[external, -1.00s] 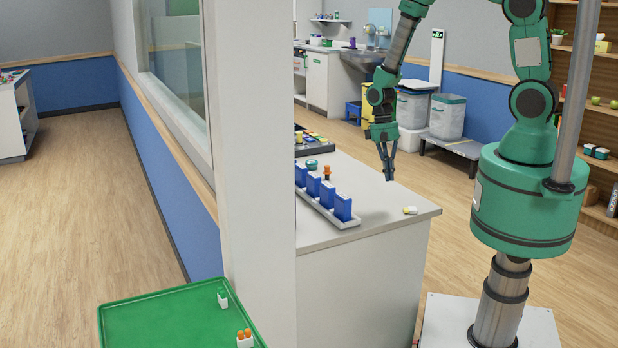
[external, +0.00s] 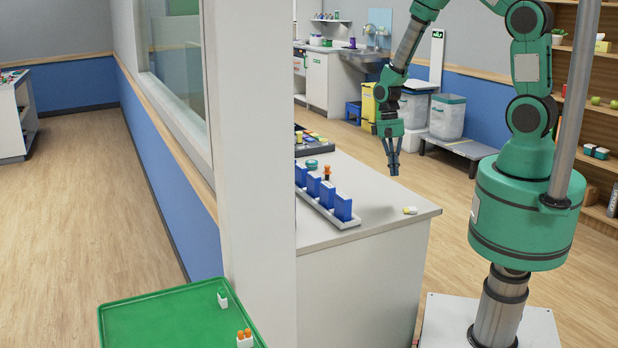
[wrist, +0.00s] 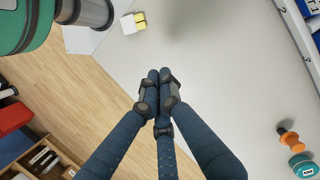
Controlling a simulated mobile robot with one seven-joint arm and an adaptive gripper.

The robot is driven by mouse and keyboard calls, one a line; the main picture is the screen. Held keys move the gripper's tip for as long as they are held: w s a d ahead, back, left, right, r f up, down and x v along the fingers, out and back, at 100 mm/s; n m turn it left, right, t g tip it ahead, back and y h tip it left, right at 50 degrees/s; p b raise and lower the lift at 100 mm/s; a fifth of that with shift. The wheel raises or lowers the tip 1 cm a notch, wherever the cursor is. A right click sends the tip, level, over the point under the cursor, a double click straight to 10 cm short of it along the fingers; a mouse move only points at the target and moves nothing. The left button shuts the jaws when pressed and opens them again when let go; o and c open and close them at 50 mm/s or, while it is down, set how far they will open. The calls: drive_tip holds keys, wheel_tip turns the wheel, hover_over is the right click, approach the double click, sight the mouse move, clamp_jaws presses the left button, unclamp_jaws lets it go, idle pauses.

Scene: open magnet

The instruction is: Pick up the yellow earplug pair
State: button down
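The yellow earplug pair (external: 410,210), a small yellow-and-white item, lies on the grey counter near its front right corner. It also shows at the top of the wrist view (wrist: 140,22). My gripper (external: 394,172) hangs above the counter's right edge, up and left of the pair in the external view and apart from it. In the wrist view my gripper (wrist: 160,76) has its blue fingers drawn together, with nothing seen between the tips. The pair lies beyond the fingertips, slightly left.
Blue holders (external: 343,206) stand in a rack on the counter's left side, near an orange item (external: 327,172) and a teal round item (external: 311,164). A wall post (external: 250,150) borders the counter. A green tray (external: 150,320) is in the foreground. Counter around the pair is clear.

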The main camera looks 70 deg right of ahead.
sight(409, 207)
drive_tip(key=b+x, duration=0.2)
drive_tip(key=x, duration=0.7)
drive_tip(key=shift+f, duration=0.35)
drive_tip(key=shift+s+a+f, duration=0.25)
drive_tip(key=shift+s+a+r, duration=0.1)
drive_tip(key=shift+s+a, duration=1.1)
drive_tip(key=shift+a, duration=0.05)
drive_tip(key=shift+s+a, duration=1.2)
drive_tip(key=shift+s, duration=0.05)
